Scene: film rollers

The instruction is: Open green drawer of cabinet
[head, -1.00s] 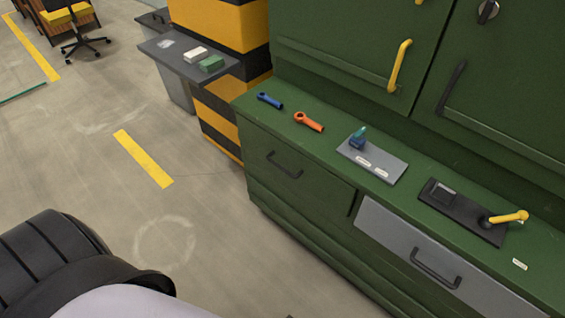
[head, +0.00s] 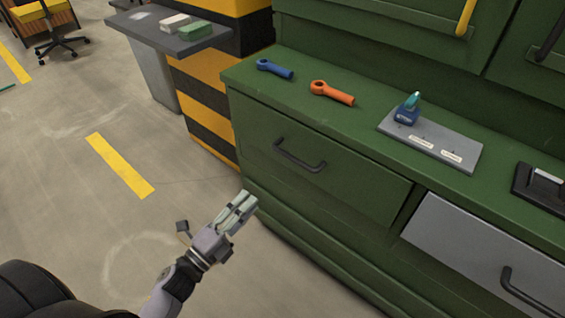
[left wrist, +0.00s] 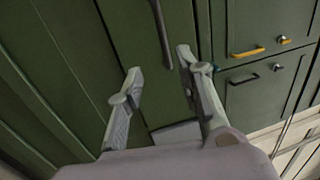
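The green drawer (head: 345,185) is the left drawer of the green cabinet (head: 255,75); its front sits flush and it has a black bar handle (head: 300,156). My left gripper (head: 246,203) is in front of the cabinet, below and left of the handle, apart from it. In the left wrist view its two fingers (left wrist: 158,75) are spread with nothing between them. A dark bar handle (left wrist: 160,32) on a green panel shows ahead of the fingertips. My right gripper is out of view.
A grey drawer (head: 490,255) is to the right of the green one. The cabinet top holds a blue tool (head: 275,69), an orange tool (head: 332,93) and a grey plate (head: 460,150) with a small bottle. The floor (head: 70,200) at left is clear.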

